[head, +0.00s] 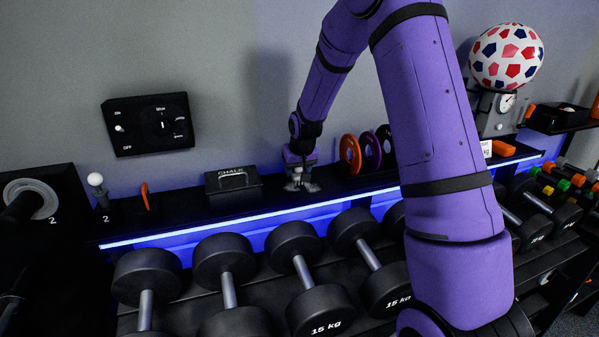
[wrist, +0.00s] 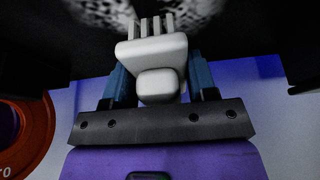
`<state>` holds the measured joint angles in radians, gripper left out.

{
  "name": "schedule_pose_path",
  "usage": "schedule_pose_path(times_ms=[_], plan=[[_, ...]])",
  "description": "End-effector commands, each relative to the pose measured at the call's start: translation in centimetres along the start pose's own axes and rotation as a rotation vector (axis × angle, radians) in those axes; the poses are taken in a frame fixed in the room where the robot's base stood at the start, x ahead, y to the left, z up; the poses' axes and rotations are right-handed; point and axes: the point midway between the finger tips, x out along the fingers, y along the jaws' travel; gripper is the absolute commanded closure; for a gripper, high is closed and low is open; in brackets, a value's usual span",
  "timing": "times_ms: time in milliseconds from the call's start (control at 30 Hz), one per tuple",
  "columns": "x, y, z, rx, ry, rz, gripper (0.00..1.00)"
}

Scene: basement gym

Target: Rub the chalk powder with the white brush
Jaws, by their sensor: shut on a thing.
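My gripper (head: 300,160) is low over the black shelf (head: 190,217), in the middle of the head view. In the wrist view its two blue fingers are shut on the white brush (wrist: 151,50), one on each side of the handle. The brush's white bristles point away toward the shelf. White chalk powder (wrist: 100,10) lies patchy on the black surface around the bristle tips. Powder also shows under the gripper in the head view (head: 296,188). The bristles seem at or close to the powder; I cannot tell whether they touch.
A black box marked CHALK (head: 233,182) stands left of the gripper. An orange disc (head: 350,154) and other discs stand close on its right. A wall switch panel (head: 148,124) is above left. Several dumbbells (head: 296,262) rest below the shelf's blue-lit edge.

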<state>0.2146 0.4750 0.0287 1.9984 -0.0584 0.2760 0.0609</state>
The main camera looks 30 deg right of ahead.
Motion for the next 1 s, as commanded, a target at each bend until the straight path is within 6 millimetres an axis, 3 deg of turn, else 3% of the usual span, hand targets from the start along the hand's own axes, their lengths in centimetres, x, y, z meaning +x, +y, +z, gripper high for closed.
schedule_pose_path(times_ms=[200,667,1000], plan=[[0.6,0.0,-1.1,0.000,0.000,0.000,0.85],[0.3,1.9,-1.2,0.001,0.001,0.000,0.85],[-0.3,1.9,0.7,0.001,0.000,0.000,0.85]])
